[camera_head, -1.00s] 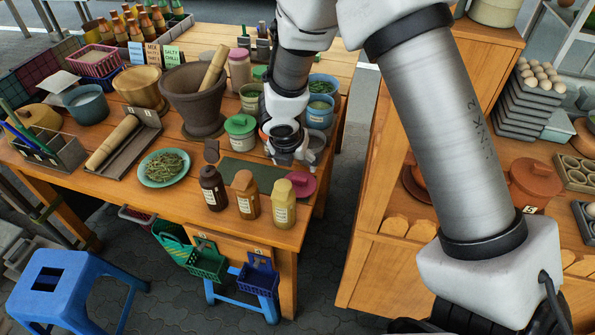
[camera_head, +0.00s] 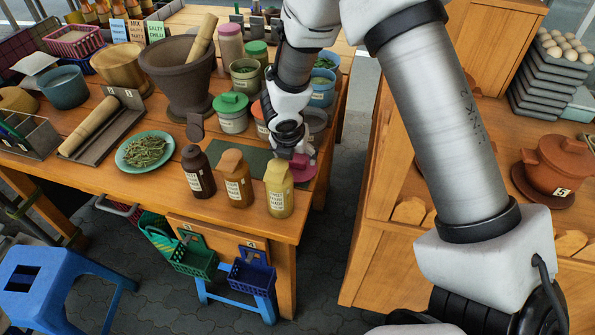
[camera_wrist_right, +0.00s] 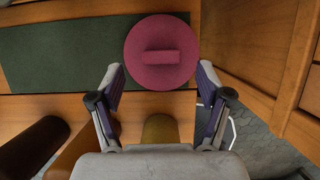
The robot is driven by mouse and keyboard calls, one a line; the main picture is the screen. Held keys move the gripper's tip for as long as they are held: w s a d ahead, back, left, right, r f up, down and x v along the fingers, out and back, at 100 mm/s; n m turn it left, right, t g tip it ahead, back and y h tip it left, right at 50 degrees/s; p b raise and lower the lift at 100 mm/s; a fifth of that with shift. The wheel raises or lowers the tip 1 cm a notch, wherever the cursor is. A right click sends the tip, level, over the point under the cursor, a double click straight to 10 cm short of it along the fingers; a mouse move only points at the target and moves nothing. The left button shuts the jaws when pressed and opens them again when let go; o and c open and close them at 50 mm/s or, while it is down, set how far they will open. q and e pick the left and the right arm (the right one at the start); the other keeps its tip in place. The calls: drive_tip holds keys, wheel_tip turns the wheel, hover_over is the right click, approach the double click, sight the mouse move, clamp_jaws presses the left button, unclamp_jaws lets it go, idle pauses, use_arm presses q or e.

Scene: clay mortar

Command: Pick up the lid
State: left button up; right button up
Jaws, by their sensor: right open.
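A round pink lid (camera_head: 304,174) with a bar-shaped handle lies at the right end of a dark green mat (camera_head: 244,161) on the wooden table. In the right wrist view the lid (camera_wrist_right: 162,35) shows whole, flat, with its handle across the middle. My right gripper (camera_head: 293,153) is just above and beside the lid and partly covers it in the head view. In the wrist view the right gripper (camera_wrist_right: 161,80) is open and empty, its fingers spread to either side, just short of the lid. My left gripper is not in view.
A yellow bottle (camera_head: 279,190), an orange-capped bottle (camera_head: 237,182) and a dark bottle (camera_head: 198,175) stand along the table's front edge near the lid. Jars, including a green-lidded one (camera_head: 231,115), and a mortar (camera_head: 184,78) stand behind. A gap separates the table from a cabinet (camera_head: 385,220).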

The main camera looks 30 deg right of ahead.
sight(297, 161)
drive_tip(key=x, duration=0.3)
drive_tip(key=shift+w+d+f, duration=0.1)
drive_tip(key=shift+d+f, duration=0.05)
drive_tip(key=shift+f, duration=0.1)
drive_tip(key=shift+r, duration=0.15)
drive_tip(key=shift+c, duration=0.3)
drive_tip(key=c, duration=1)
drive_tip(key=shift+r, duration=0.1)
